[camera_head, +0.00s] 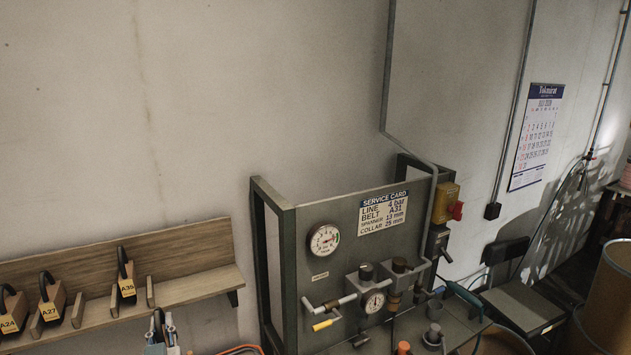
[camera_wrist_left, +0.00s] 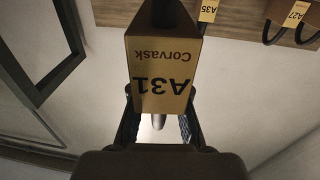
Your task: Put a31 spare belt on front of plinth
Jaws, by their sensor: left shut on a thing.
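The A31 spare belt (camera_wrist_left: 160,75) is in a tan card sleeve, lettered upside down in the left wrist view, with a black loop above it. My left gripper (camera_wrist_left: 159,117) is shut on the sleeve, one finger on each side. In the head view only the top of my left gripper (camera_head: 164,340) shows at the bottom edge, below the shelf's front, with a dark loop above it. I cannot make out a separate plinth; the dark green rig (camera_head: 340,270) with the service card stands to the right. My right gripper is not in view.
A wooden wall shelf (camera_head: 190,285) holds sleeved belts A24 (camera_head: 10,318), A27 (camera_head: 50,306) and A35 (camera_head: 127,290) between wooden pegs. The service card (camera_head: 383,209) reads belt A31. Gauges, valves and pipes crowd the rig. Wall between shelf and rig is bare.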

